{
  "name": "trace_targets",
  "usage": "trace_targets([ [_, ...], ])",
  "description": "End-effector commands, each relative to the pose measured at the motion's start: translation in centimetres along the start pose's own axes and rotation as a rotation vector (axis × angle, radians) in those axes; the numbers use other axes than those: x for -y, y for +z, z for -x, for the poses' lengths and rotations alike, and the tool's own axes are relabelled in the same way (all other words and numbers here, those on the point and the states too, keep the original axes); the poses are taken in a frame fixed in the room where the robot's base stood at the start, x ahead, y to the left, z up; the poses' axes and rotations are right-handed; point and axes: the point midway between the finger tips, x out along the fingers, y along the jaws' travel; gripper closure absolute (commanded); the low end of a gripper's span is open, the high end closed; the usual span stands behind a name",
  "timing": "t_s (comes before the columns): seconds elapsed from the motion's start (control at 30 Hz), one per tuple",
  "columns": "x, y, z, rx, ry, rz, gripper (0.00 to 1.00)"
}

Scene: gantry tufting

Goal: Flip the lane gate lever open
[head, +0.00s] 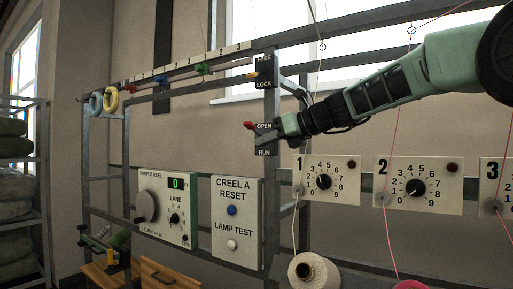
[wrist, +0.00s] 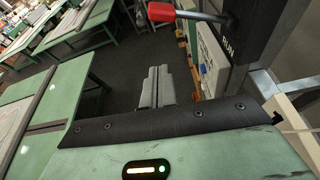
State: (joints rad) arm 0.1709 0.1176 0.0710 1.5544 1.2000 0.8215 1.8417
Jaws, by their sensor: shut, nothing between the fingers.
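The lever with a red knob (head: 249,125) sticks out to the left from a black plate (head: 264,153) marked OPEN above and RUN below. Its knob is level with the word OPEN, and the lever tilts slightly upward. The red knob also shows at the top of the wrist view (wrist: 161,11), with its metal shaft running right to the dark plate. My gripper (head: 268,138) is in front of the plate, just below and right of the knob. Its grey fingers are shut and empty in the wrist view (wrist: 155,87), apart from the knob. The gripper partly hides the plate's middle.
A FREE/LOCK plate (head: 264,72) with a yellow lever sits above on the same post. Below are the sample reel panel (head: 166,207), the creel reset panel (head: 237,222) and numbered dial panels (head: 327,180). Thread lines (head: 397,95) hang at the right. Green tables (wrist: 60,105) stand farther off.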

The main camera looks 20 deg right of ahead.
Motion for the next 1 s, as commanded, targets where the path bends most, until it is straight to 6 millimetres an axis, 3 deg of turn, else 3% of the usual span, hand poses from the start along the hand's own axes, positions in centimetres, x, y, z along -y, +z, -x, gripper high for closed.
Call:
trace_targets([
  [0.13,0.4,-0.4,3.0,0.001,-0.001,0.001,1.00],
  [0.33,0.7,-0.3,5.5,-0.001,0.000,-0.001,1.00],
  [1.0,0.7,-0.2,6.1,-0.003,0.002,-0.002,1.00],
])
